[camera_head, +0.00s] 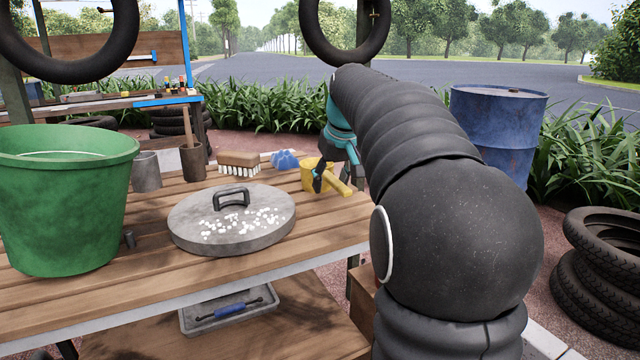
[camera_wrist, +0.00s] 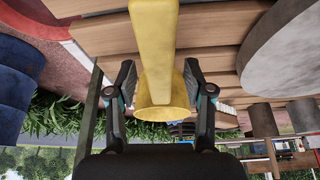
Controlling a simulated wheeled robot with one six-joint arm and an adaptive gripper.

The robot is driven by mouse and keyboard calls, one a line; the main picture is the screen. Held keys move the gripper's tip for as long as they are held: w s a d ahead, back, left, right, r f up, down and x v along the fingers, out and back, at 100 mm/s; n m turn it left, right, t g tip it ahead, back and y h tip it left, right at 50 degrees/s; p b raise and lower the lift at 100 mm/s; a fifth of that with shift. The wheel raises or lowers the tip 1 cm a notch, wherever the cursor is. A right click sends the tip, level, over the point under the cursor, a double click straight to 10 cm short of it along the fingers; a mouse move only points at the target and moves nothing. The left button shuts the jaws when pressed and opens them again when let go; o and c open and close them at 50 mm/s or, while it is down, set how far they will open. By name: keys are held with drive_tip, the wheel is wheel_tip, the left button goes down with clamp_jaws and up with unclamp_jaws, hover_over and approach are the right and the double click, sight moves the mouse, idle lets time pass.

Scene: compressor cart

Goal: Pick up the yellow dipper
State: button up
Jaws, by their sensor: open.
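The yellow dipper (camera_head: 318,174) stands near the back right edge of the wooden table, its handle pointing toward the front right. In the wrist view the dipper (camera_wrist: 156,50) runs down the middle, its handle at the top and its round cup lower down. My gripper (camera_wrist: 156,76) is open, with one finger on each side of the dipper and a visible gap on both sides. In the head view my gripper (camera_head: 335,172) is at the dipper, and my arm hides part of this area.
A grey lid (camera_head: 190,226) with a handle and white bits lies left of the dipper. A brush (camera_head: 240,159), a blue object (camera_head: 285,160), two grey-brown cups and a large green tub (camera_head: 62,205) stand on the table (camera_head: 150,290). A blue drum (camera_head: 497,125) is behind my arm.

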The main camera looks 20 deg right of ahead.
drive_tip(key=shift+f, duration=0.2)
idle(0.5)
clamp_jaws()
